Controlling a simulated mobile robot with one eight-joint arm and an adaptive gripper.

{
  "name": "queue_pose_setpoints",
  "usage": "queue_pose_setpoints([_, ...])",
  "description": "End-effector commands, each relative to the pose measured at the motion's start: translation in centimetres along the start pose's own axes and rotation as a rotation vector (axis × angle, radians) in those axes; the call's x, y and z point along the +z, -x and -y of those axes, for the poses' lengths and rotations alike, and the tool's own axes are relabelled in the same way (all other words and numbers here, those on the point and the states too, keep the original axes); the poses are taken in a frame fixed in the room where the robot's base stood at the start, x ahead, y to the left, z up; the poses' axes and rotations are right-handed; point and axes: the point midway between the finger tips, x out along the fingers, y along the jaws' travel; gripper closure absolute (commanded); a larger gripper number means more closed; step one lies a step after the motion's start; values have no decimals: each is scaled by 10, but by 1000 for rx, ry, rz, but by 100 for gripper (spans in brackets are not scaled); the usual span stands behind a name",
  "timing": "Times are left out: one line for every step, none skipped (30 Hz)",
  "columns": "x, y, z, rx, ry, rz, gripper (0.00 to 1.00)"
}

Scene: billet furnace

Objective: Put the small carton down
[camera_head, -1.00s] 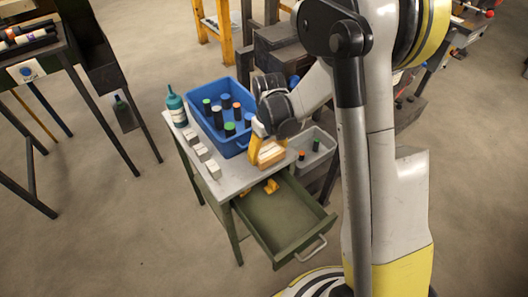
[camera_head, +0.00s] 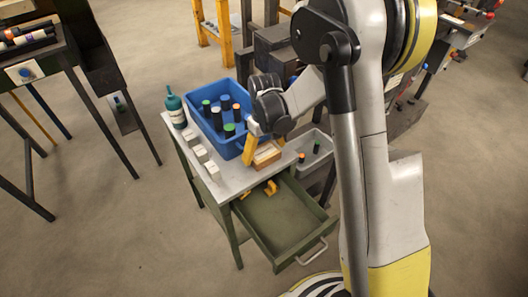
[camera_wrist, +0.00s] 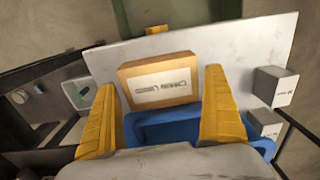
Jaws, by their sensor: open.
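The small carton (camera_head: 266,155) is tan with a pale label and rests on the grey tabletop (camera_head: 232,178), near its right edge above the open drawer. In the wrist view the carton (camera_wrist: 158,79) lies just beyond my fingertips, with its printed label facing me. My gripper (camera_wrist: 160,84) is open, its two yellow fingers spread on either side and apart from the carton. In the head view my gripper (camera_head: 251,140) is at the carton's left, partly hidden by my wrist.
A blue bin (camera_head: 215,95) with several capped cylinders stands behind the carton. Several small white boxes (camera_head: 201,153) line the table's left side, with a teal bottle (camera_head: 174,106) at the corner. The green drawer (camera_head: 285,222) hangs open in front. A grey bin (camera_head: 318,150) stands right.

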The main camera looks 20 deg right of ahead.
Motion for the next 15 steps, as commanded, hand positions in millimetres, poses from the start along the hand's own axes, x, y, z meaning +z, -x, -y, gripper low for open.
queue_pose_setpoints([0, 10, 0, 0, 0, 0, 0])
queue_pose_setpoints([0, 16, 0, 0, 0, 0, 0])
queue_pose_setpoints([0, 24, 0, 0, 0, 0, 0])
queue_pose_setpoints([0, 32, 0, 0, 0, 0, 0])
queue_pose_setpoints([1, 39, 0, 0, 0, 0, 0])
queue_pose_setpoints([0, 49, 0, 0, 0, 0, 0])
queue_pose_setpoints([0, 56, 0, 0, 0, 0, 0])
queue_pose_setpoints([0, 63, 0, 0, 0, 0, 0])
queue_pose_setpoints([0, 72, 0, 0, 0, 0, 0])
queue_pose_setpoints([0, 78, 0, 1, 0, 0, 0])
queue_pose_setpoints([0, 84, 0, 1, 0, 0, 0])
queue_pose_setpoints([0, 92, 0, 1, 0, 0, 0])
queue_pose_setpoints([0, 96, 0, 1, 0, 0, 0])
queue_pose_setpoints([0, 101, 0, 1, 0, 0, 0])
queue_pose_setpoints([0, 106, 0, 1, 0, 0, 0])
